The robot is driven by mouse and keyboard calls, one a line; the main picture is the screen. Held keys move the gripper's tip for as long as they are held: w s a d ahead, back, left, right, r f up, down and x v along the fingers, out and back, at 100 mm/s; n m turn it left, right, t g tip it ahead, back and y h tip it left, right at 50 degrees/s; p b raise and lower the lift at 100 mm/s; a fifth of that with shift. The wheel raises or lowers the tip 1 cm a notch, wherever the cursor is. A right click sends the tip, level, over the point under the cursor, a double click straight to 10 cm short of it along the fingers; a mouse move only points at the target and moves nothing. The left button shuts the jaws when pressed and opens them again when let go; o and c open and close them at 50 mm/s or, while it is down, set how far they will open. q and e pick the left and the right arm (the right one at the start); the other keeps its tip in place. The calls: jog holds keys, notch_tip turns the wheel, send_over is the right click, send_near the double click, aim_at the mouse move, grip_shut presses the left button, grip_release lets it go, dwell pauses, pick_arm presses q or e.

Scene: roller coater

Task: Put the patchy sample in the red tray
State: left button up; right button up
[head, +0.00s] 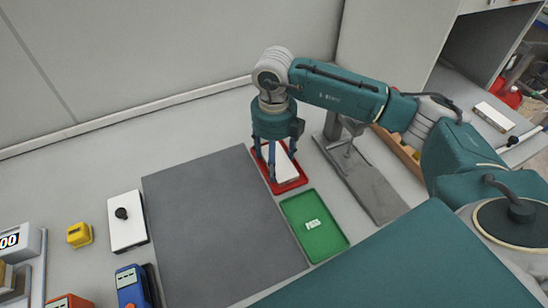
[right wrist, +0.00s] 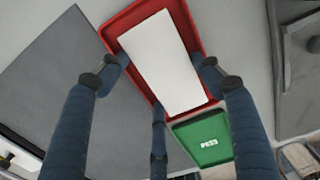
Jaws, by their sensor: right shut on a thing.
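A plain white panel (head: 284,166), the sample, is between the fingers of my right gripper (head: 277,160). The panel lies over the red tray (head: 290,187), within or just above its rim; I cannot tell whether it touches the floor. In the right wrist view the white panel (right wrist: 162,62) covers most of the red tray (right wrist: 122,22), slightly turned against it. My right gripper (right wrist: 162,76) is shut on the panel, with its fingers around its edges. No patches show on the visible face. My left gripper is out of view.
A green tray (head: 332,240) marked PASS is in front of the red one. A grey mat (head: 205,225) lies left, a metal stand (head: 368,185) right. Further left are a white block with a black knob (head: 127,228), a yellow block (head: 79,235) and a blue device (head: 131,288).

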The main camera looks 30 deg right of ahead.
jog(key=o, duration=1.2)
jog(key=shift+c, duration=0.2)
jog(key=shift+r, duration=0.1)
jog(key=shift+r+p, duration=0.45)
jog(key=shift+p, duration=0.05)
notch_tip(320, 180, up, 12)
jog(key=b, duration=0.2)
jog(key=shift+r, duration=0.15)
